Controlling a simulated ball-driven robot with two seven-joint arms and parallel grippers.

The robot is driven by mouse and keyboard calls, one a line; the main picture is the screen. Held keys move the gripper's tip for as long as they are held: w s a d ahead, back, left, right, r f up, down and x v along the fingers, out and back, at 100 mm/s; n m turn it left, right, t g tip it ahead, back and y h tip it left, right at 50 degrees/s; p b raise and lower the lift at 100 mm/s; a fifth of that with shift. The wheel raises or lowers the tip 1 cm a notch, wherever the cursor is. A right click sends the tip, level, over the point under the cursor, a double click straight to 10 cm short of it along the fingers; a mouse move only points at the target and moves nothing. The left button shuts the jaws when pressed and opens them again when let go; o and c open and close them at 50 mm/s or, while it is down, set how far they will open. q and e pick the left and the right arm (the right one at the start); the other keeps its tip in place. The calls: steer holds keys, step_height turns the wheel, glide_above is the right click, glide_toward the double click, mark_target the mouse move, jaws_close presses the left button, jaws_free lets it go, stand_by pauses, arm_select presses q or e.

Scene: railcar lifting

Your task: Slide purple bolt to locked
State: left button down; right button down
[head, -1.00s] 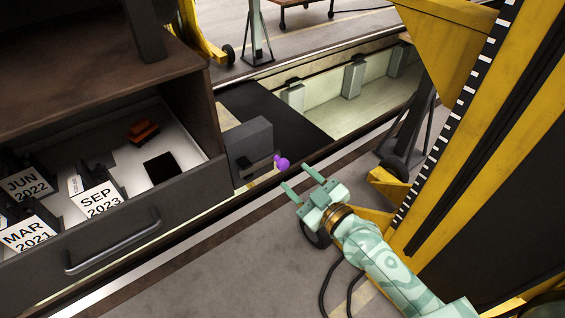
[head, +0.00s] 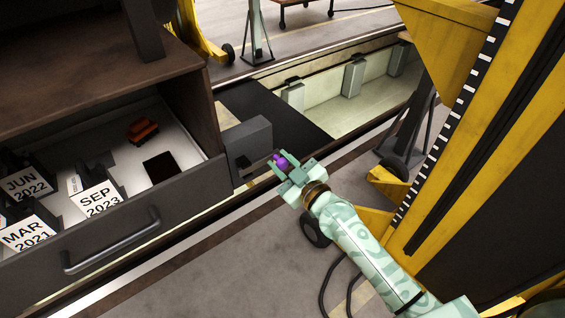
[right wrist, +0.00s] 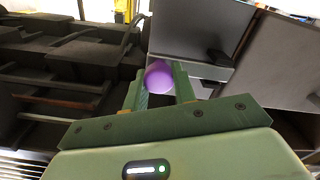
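The purple bolt knob (head: 283,162) sticks out from a dark grey box (head: 248,140) fixed beside the open drawer. My right gripper (head: 278,163) has its two fingers on either side of the knob. In the right wrist view the round purple knob (right wrist: 159,77) shows between the fingertips (right wrist: 160,82); the fingers are apart, and I cannot tell whether they touch it. The bolt's shaft is mostly hidden behind the knob and fingers. My left gripper is not in view.
An open drawer (head: 130,226) with dated cards and a small orange object (head: 142,131) lies to the left. A yellow lifting column (head: 480,130) stands close on the right of my arm. A sunken pit (head: 345,95) runs behind.

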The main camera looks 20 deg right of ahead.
mark_target(257, 164)
steer(key=shift+s+a, duration=0.15)
steer(key=shift+a, duration=0.25)
steer(key=a+p, duration=0.1)
steer(key=a, duration=0.1)
steer(key=s+a, duration=0.1)
steer(key=shift+s+a+p, duration=0.2)
steer(key=shift+a+p, duration=0.2)
steer(key=shift+f, duration=0.1)
steer(key=c, duration=1.5)
jaws_free()
steer(key=o, duration=0.4)
steer(key=shift+a, duration=0.1)
